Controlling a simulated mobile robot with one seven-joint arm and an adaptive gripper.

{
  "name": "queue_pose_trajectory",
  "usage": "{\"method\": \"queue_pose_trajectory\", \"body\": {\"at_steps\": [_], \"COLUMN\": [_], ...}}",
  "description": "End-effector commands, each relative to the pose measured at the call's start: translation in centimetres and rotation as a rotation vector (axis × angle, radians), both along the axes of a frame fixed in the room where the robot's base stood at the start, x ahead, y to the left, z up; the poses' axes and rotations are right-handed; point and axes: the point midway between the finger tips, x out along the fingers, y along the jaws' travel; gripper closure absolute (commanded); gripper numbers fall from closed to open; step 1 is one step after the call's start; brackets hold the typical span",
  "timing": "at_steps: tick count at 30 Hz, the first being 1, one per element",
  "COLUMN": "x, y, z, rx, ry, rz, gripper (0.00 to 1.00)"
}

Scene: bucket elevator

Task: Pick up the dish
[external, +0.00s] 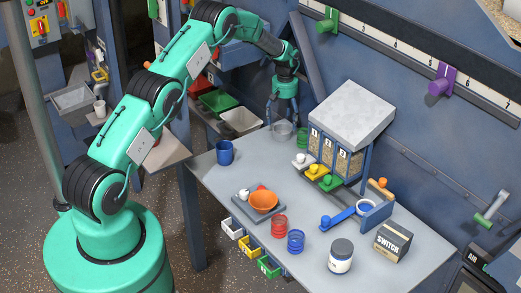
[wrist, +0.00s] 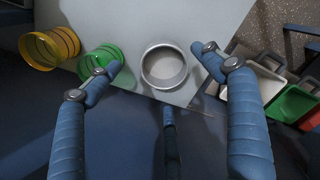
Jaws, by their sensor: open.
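The dish, a small round grey dish with a raised rim (external: 282,131), sits near the far edge of the grey table. In the wrist view the dish (wrist: 165,68) lies centred between my fingers, with nothing in it that I can see. My gripper (external: 284,112) points down over the dish in the external view. In the wrist view my gripper (wrist: 166,68) is open, with one blue finger on each side of the dish and a third below it. I see no finger gripping the dish. The left finger overlaps a green ringed container in the picture.
The green ringed container (wrist: 101,64) and a yellow one (wrist: 48,48) stand left of the dish in the wrist view. A labelled hopper unit (external: 335,155) stands close by.

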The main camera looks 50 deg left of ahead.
Motion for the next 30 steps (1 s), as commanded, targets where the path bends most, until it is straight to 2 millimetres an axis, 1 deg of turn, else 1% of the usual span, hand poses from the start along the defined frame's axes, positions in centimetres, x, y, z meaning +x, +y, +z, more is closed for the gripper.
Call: {"method": "queue_pose_trajectory", "body": {"at_steps": [3, 13, 17, 23, 30], "x": [0.0, 0.0, 0.0, -0.2, -0.3], "y": [0.0, 0.0, 0.0, 0.1, 0.2], "z": [-0.5, -0.6, -0.9, -2.6, -5.0], "rx": [0.0, 0.0, 0.0, 0.0, 0.0], "ry": [-0.001, 0.0, 0.0, 0.001, 0.001], "rz": [0.0, 0.0, 0.0, 0.0, 0.0], "gripper": [0.19, 0.19, 0.19, 0.19, 0.19]}}
